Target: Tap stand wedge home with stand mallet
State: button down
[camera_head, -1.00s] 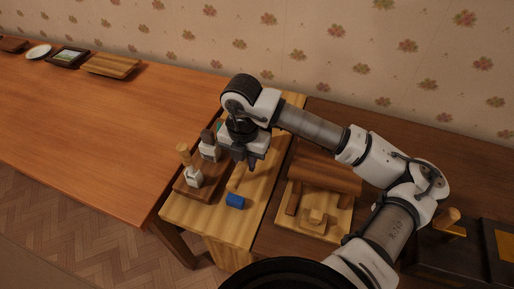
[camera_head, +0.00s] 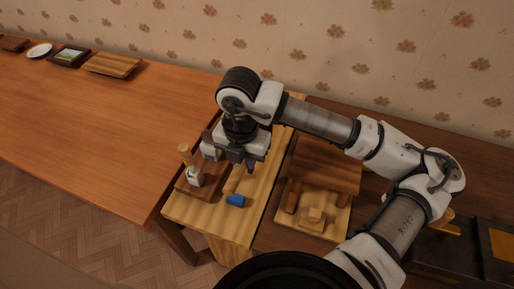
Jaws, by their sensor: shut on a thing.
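The stand mallet, with a blue head (camera_head: 235,201) and a pale wooden handle, is at the light wooden board (camera_head: 213,222). My gripper (camera_head: 242,170) is shut on the mallet's handle, pointing down; its fingers hide the handle's upper part. I cannot tell whether the mallet still touches the board. To the right, a wooden stand with a brown slanted top (camera_head: 327,165) sits on a pale base (camera_head: 335,222). A small pale block, seemingly the stand wedge (camera_head: 314,214), is at the front of that base, apart from my gripper.
A brown rack (camera_head: 187,190) with wooden-handled tools stands left of the mallet. At the far left are a wooden tray (camera_head: 112,64), a framed picture (camera_head: 68,57) and a white plate (camera_head: 39,50). Dark trays (camera_head: 488,252) lie at right. The orange tabletop (camera_head: 110,135) is mostly clear.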

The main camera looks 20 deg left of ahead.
jog(key=s+d+r+b, duration=0.2)
jog(key=s+d+r, duration=0.1)
jog(key=s+r, duration=0.6)
jog(key=shift+s+b, duration=0.4)
jog(key=shift+s, duration=0.4)
jog(key=shift+f, duration=0.1)
